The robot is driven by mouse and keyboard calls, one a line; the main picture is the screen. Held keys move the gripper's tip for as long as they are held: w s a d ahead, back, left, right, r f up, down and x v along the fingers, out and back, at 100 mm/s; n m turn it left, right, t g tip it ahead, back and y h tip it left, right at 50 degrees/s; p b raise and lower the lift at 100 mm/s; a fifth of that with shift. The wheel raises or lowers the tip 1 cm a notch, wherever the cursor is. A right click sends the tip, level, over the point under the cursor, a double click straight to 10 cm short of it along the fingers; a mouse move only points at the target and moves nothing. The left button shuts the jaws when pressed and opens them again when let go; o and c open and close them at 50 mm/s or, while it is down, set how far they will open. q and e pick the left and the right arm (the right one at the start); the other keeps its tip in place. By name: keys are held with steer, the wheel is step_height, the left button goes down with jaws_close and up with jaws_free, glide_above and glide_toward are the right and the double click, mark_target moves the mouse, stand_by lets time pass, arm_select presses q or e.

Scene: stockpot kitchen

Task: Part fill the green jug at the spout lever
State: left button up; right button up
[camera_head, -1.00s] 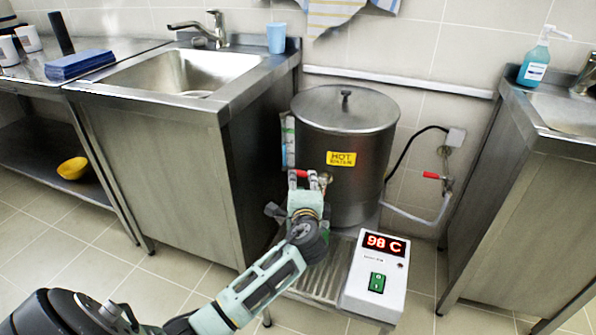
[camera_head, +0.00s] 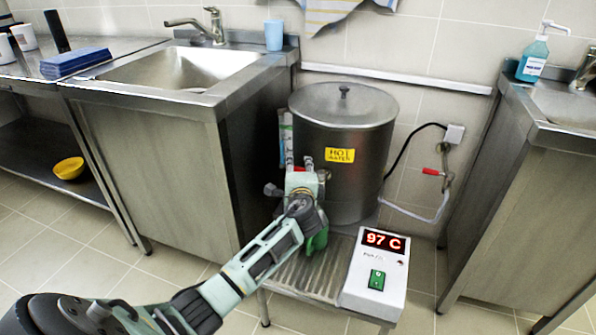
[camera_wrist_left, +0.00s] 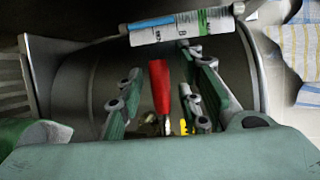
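The steel hot-water pot (camera_head: 345,180) stands on the low stand, with a yellow "HOT WATER" label. Its red spout lever (camera_wrist_left: 159,88) shows upright in the left wrist view, between the two fingers of my left gripper (camera_wrist_left: 163,98). The fingers are apart, with gaps on both sides of the lever. In the head view my left gripper (camera_head: 302,172) is at the spout and hides most of the lever and tap. The green jug (camera_head: 316,243) stands below, largely hidden by my left arm; its inside cannot be seen. My right gripper is not in view.
A white control box (camera_head: 375,275) reading 97 C sits right of the slatted stand (camera_head: 305,275). A sink cabinet (camera_head: 165,175) stands close on the left, another counter (camera_head: 530,190) on the right. A second red-handled valve (camera_head: 432,172) and hose are by the wall.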

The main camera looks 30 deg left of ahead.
arm_select(q)
steer(key=shift+c, duration=0.5)
jaws_close()
steer(key=shift+s+d+f+n+g+y, duration=0.1)
steer(key=shift+d+n+g+y, duration=0.05)
steer(key=shift+n+g+y, duration=0.2)
steer(key=s+n+g+y, duration=0.1)
steer(key=n+g+y+b, duration=0.1)
steer(key=n+g+y, duration=0.1)
steer(key=s+d+n+g+y+b, duration=0.1)
steer(key=g, duration=0.1)
steer(key=shift+s+d+n, duration=0.1)
steer(key=shift+s+n, duration=0.25)
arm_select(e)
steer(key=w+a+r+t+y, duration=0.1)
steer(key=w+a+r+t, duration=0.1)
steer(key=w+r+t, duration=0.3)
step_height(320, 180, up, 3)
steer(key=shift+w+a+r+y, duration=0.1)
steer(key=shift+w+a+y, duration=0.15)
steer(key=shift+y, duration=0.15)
